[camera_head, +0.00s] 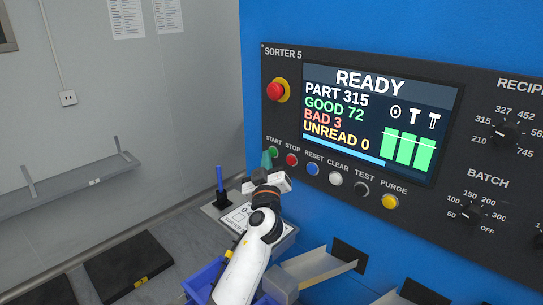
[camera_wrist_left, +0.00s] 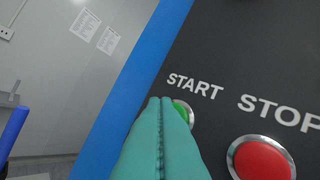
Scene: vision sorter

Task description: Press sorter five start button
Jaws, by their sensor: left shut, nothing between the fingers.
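The sorter five panel (camera_head: 285,120) is dark on a blue cabinet, and its screen (camera_head: 350,125) reads READY. The green start button (camera_head: 273,152) is at the left end of the button row under the label START. It also shows in the left wrist view (camera_wrist_left: 184,110), partly hidden behind my fingertips. My left gripper (camera_head: 266,158) is shut and empty, its teal fingers together right at the start button. In the left wrist view the fingertips (camera_wrist_left: 160,102) overlap the button's left side; I cannot tell whether they touch it. My right gripper is not in view.
The red stop button (camera_head: 292,159) is just right of start, followed by several other buttons. A red emergency knob (camera_head: 276,91) sits above. Below are a blue bin (camera_head: 203,282), a metal chute (camera_head: 318,268) and a blue post (camera_head: 219,180). A wall shelf (camera_head: 75,182) is at left.

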